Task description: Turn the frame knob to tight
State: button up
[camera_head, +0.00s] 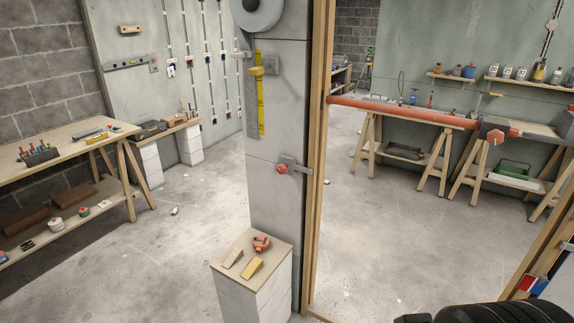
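A wooden door frame (316,190) stands in the middle, with a red-orange bar (400,111) across its opening. A red-orange knob (495,137) sits on a dark clamp block near the bar's right end. A smaller red knob (283,169) sits on a grey metal bracket (298,166) at the frame's left post. I cannot tell which of the two is the frame knob, nor how tight either is. A black rounded part, likely of my arm, shows at the bottom right, well below and apart from both knobs. My gripper's fingers are not in view.
A workbench (72,143) stands at left. Trestle tables (374,121) stand beyond the opening. The concrete floor (375,235) in the opening is mostly clear.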

aim_at(281, 169)
jog(key=i+j+z, duration=0.45)
jog(key=i, duration=0.2)
jog(key=i+j+z, duration=0.45)
jog(key=i+j, duration=0.15)
